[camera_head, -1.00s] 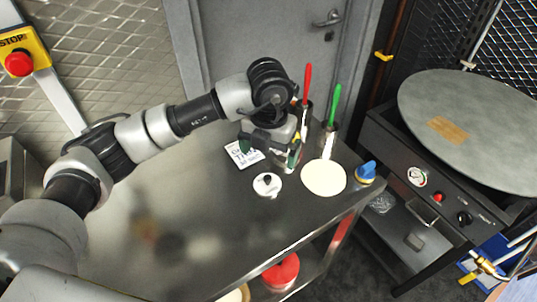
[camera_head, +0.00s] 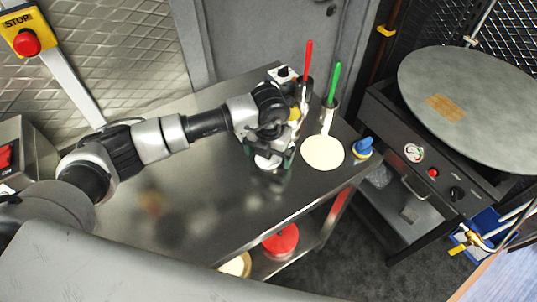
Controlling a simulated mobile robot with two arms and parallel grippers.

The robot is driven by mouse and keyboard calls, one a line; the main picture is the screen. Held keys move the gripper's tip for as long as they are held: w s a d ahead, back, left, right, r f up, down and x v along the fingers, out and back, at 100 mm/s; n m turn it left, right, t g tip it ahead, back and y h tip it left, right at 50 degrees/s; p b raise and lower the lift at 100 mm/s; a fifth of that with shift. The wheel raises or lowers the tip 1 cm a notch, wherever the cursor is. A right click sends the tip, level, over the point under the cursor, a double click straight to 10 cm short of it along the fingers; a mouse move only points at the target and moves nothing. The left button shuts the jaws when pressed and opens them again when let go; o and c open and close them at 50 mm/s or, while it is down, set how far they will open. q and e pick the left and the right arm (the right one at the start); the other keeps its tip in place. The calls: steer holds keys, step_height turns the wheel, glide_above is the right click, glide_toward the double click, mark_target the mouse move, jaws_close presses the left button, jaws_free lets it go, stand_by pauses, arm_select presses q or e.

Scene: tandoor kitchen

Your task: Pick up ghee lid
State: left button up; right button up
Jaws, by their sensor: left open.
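The white round lid (camera_head: 266,163) lies on the steel table. My arm covers most of its top, and its dark knob, seen earlier, is hidden. My left gripper (camera_head: 267,157) is right above the lid with its fingers pointing down. The fingers are open, one on each side of the lid. I cannot tell whether they touch it. My right gripper is not in view.
A flat pale round bread (camera_head: 322,153) lies just right of the lid. A red-handled tool (camera_head: 308,62) and a green-handled one (camera_head: 334,83) stand behind in metal holders. A blue-topped object (camera_head: 363,146) sits near the right edge. The table (camera_head: 190,215) is clear in front.

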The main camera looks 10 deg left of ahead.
arm_select(q)
steer(key=c, duration=0.8)
steer(key=shift+r, duration=0.1)
